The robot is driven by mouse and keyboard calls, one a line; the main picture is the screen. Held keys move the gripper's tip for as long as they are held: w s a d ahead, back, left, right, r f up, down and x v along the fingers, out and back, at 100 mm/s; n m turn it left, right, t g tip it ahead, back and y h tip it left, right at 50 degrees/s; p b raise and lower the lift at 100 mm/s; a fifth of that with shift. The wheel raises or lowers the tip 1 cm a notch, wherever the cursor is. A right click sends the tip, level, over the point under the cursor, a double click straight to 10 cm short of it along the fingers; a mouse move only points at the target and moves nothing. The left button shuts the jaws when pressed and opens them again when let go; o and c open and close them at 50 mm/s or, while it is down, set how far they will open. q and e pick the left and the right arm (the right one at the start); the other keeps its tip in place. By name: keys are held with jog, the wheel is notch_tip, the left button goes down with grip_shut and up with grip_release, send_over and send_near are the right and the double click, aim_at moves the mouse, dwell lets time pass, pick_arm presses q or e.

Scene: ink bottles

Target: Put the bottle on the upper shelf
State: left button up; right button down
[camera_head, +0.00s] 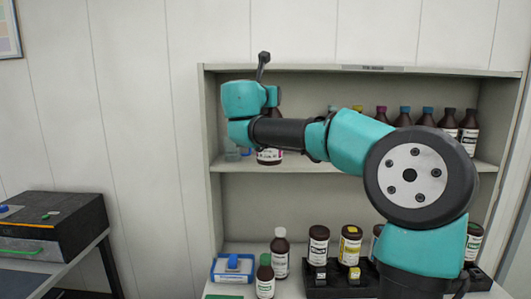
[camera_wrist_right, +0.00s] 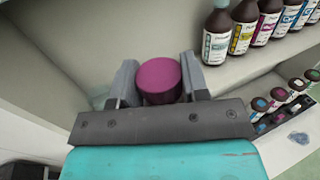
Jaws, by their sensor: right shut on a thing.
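My right gripper (camera_wrist_right: 159,84) is shut on a bottle with a magenta cap (camera_wrist_right: 158,78), with one finger on each side of it. In the head view, the lower part of this brown bottle with a white label (camera_head: 270,156) shows below my right arm, at the left end of the upper shelf (camera_head: 340,160). The bottle looks upright, with its base at about the height of the shelf board. I cannot tell whether it touches the board. My right wrist and forearm hide its upper part and the fingers in the head view. My left gripper is not in view.
A row of brown bottles with coloured caps (camera_head: 448,122) stands on the right of the upper shelf. Clear glassware (camera_head: 232,154) is left of the held bottle. Below are loose bottles (camera_head: 280,254), a blue-and-white box (camera_head: 232,267) and a black rack (camera_head: 330,283) with bottles.

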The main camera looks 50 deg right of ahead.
jog(key=w+d+f, duration=0.1)
jog(key=w+d, duration=0.9)
jog(key=d, duration=0.2)
jog(key=shift+w+f, duration=0.2)
jog(key=shift+w, duration=0.05)
jog(key=shift+f, duration=1.95)
jog(key=c, duration=0.6)
grip_release()
jog(key=shift+r, duration=0.1)
jog(key=v, duration=1.2)
jog(key=shift+a, duration=0.1)
